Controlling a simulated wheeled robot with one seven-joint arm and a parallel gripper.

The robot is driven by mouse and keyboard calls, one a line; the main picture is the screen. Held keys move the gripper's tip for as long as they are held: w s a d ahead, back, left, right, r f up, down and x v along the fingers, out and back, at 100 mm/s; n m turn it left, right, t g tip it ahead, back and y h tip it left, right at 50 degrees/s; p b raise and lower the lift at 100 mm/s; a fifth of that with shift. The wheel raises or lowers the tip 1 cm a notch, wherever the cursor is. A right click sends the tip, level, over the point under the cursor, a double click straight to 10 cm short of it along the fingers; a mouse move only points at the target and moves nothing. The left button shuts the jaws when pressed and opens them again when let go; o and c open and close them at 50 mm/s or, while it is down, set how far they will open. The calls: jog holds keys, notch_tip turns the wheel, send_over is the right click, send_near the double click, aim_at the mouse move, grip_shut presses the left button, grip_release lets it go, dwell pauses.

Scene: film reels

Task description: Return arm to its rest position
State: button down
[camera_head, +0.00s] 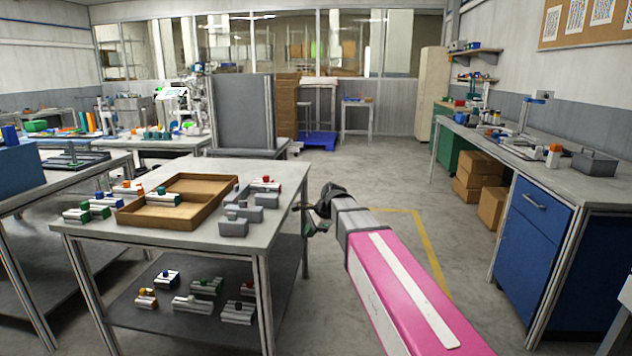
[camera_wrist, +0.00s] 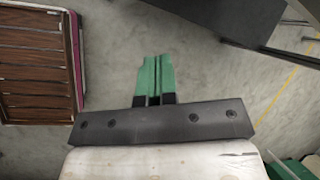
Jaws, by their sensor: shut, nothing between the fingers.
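My gripper (camera_head: 306,208) is at the end of my pink and white arm, which reaches out just right of the grey table (camera_head: 105,231). In the head view its fingers are small and partly hidden by the dark wrist. In the wrist view my gripper (camera_wrist: 153,72) shows two green fingers side by side, closed together, with nothing between them. Below them in that view is bare grey floor.
A wooden tray (camera_head: 176,220) and several grey blocks with coloured knobs are on the table; more lie on its lower shelf (camera_head: 190,325). A blue cabinet (camera_head: 533,235) and cardboard boxes (camera_head: 481,165) stand right. Floor (camera_head: 365,180) between is clear. The wrist view shows a slatted brown object (camera_wrist: 35,65).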

jog(key=s+d+f+n+g+h, duration=0.1)
jog(key=s+d+f+n+h, duration=0.4)
jog(key=s+d+f+n, duration=0.8)
jog(key=s+d+f, duration=0.5)
jog(key=s+d, duration=0.1)
jog(key=d, duration=0.2)
jog(key=shift+s+f+g+h, duration=0.2)
jog(key=shift+f+g+h, duration=0.1)
jog(key=shift+f, duration=0.05)
